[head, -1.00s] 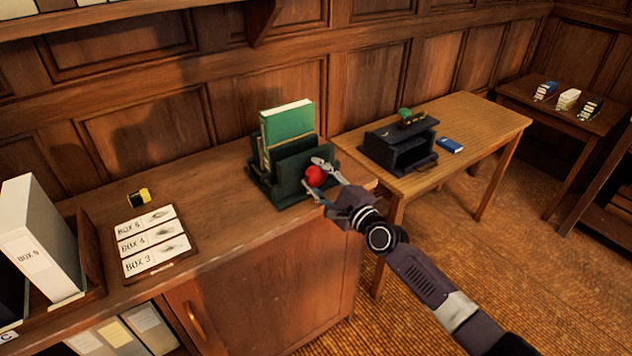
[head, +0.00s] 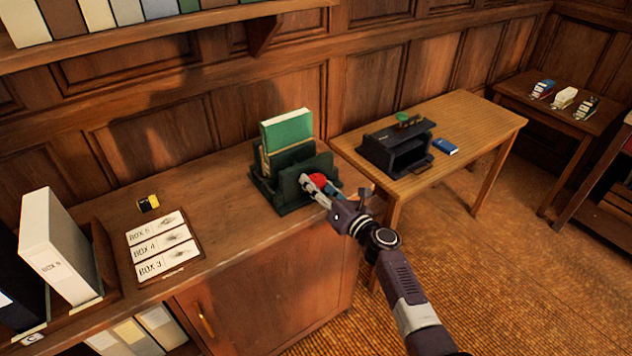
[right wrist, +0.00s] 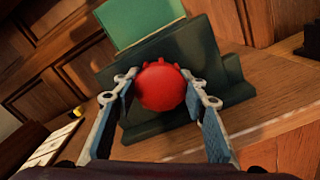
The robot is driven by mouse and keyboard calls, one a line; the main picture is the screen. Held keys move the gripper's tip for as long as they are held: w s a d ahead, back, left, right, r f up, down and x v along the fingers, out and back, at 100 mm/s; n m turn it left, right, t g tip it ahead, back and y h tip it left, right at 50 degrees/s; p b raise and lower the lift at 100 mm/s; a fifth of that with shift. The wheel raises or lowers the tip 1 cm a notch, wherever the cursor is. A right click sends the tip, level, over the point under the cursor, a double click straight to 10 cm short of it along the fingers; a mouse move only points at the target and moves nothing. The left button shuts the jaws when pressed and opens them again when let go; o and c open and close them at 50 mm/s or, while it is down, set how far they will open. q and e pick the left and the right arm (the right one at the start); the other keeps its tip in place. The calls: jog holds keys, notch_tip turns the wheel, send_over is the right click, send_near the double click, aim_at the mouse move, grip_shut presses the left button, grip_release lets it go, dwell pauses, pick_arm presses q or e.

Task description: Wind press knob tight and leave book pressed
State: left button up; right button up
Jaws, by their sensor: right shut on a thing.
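The dark green book press (head: 296,198) stands on the wooden cabinet top. The green book (head: 288,133) is upright between its boards, its upper part showing above them. The round red knob (head: 320,179) is on the front of the press; in the right wrist view the red knob (right wrist: 161,87) is centred before the front board. My right gripper (head: 317,184) is shut on the knob, one finger on each side (right wrist: 161,90). The knob's screw is hidden behind it. My left gripper is not in view.
Left of the press lie a board of box labels (head: 163,245) and a small yellow-black item (head: 148,203). A white box file (head: 58,245) stands farther left. A table (head: 478,123) to the right holds a black stand (head: 378,155) and blue book (head: 445,146).

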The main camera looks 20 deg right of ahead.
jog(key=m+p, duration=0.6)
jog(key=m, duration=0.2)
jog(key=shift+s+r, duration=0.1)
jog(key=shift+m, duration=0.6)
jog(key=shift+f, duration=0.25)
jog(key=shift+r+m+p, duration=0.25)
jog(key=shift+m+p, duration=0.4)
jog(key=shift+m, duration=0.15)
jog(key=shift+f+m, duration=0.15)
jog(key=shift+m, duration=0.25)
jog(key=shift+f, duration=0.1)
jog(key=o, duration=1.2)
jog(key=shift+d, duration=0.1)
